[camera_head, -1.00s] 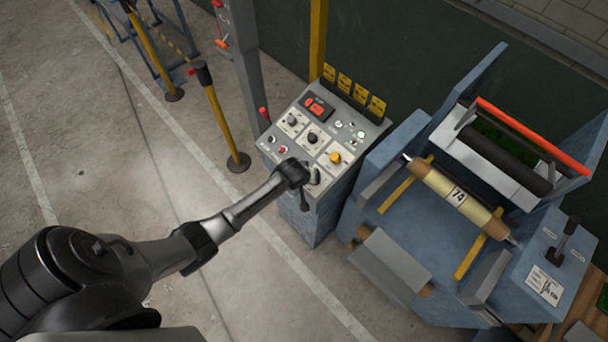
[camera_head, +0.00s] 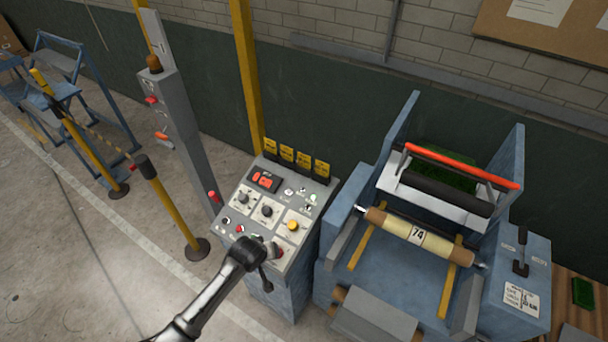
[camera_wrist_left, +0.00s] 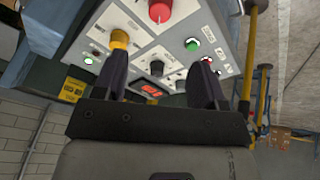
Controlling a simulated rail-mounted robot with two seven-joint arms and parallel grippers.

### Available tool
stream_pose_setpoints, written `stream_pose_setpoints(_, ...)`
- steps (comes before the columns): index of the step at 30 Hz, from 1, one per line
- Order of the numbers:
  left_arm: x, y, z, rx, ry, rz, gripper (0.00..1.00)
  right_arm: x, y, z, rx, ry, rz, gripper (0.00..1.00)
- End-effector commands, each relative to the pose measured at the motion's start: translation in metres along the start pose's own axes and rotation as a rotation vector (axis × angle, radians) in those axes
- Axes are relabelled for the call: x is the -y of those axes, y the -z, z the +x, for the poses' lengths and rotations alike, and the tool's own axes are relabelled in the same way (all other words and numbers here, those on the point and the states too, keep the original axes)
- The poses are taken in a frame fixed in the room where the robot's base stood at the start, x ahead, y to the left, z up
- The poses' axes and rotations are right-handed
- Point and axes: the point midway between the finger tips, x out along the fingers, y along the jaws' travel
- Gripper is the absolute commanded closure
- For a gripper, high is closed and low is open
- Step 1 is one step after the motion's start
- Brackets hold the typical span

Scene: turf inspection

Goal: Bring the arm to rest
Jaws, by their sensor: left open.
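My left arm comes in from the bottom of the head view. Its gripper (camera_head: 262,262) is at the lower front corner of the sloped grey control panel (camera_head: 238,208). In the left wrist view the two dark fingers (camera_wrist_left: 162,80) are apart, with nothing held between them. The panel face (camera_wrist_left: 210,45) lies beyond them there. A yellow knob (camera_wrist_left: 119,39) shows beside the left fingertip, and a red knob (camera_wrist_left: 160,11) is at the top. Whether a finger touches the panel cannot be told. My right gripper is not in view.
Right of the panel stands a blue machine (camera_head: 338,262) with a roll marked 74 (camera_head: 418,236) and a red bar (camera_head: 460,167). A yellow post (camera_head: 172,210) and a grey pillar (camera_head: 183,130) stand to the left. Open floor (camera_head: 60,270) lies at the lower left.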

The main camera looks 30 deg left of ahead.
Motion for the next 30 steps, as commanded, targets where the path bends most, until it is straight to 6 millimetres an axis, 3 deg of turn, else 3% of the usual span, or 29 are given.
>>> stream_pose_setpoints(8,0.0,0.0,0.0,0.001,0.001,0.049,0.35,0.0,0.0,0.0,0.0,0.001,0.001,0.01)
stream_pose_setpoints(14,0.008,-0.007,-0.002,0.05,0.049,0.269,0.35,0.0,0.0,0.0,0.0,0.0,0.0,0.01)
stream_pose_setpoints(16,0.005,-0.003,-0.013,0.051,0.059,0.377,0.35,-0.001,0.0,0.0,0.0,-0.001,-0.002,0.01)
stream_pose_setpoints(24,-0.039,0.014,-0.103,-0.065,0.026,0.735,0.35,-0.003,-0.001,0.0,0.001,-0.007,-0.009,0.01)
stream_pose_setpoints(26,-0.044,0.005,-0.125,-0.088,0.013,0.791,0.35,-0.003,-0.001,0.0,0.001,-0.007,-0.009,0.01)
stream_pose_setpoints(30,-0.042,-0.044,-0.179,-0.113,-0.033,0.862,0.35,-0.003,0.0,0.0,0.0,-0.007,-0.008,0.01)
